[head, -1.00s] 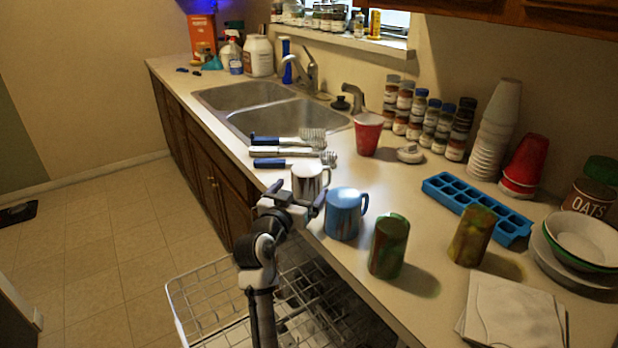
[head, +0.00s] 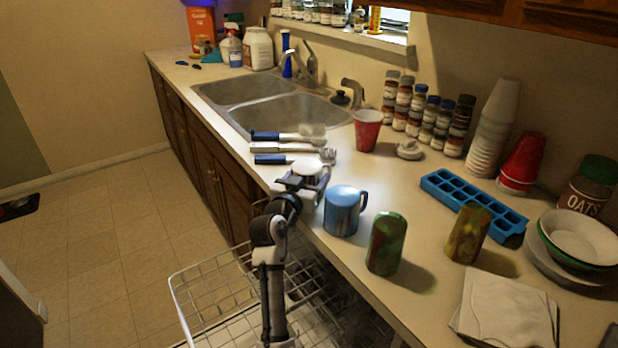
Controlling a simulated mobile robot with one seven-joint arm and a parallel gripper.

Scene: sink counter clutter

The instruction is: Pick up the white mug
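The white mug (head: 306,168) stands near the front edge of the counter, left of the blue mug (head: 341,212). Only its pale rim and a little of its upper part show in the head view; my gripper hides most of its body. My gripper (head: 302,186) is at the mug's near side, its fingers level with the mug's upper body. One finger shows at the left and one at the right of the mug. I cannot tell whether they are touching it or apart from it.
Blue-handled brushes (head: 288,147) lie just behind the mug. A green can (head: 387,243) and a yellowish can (head: 468,233) stand to the right. A red cup (head: 367,130) stands farther back. An open wire dish rack (head: 225,285) is below the counter edge.

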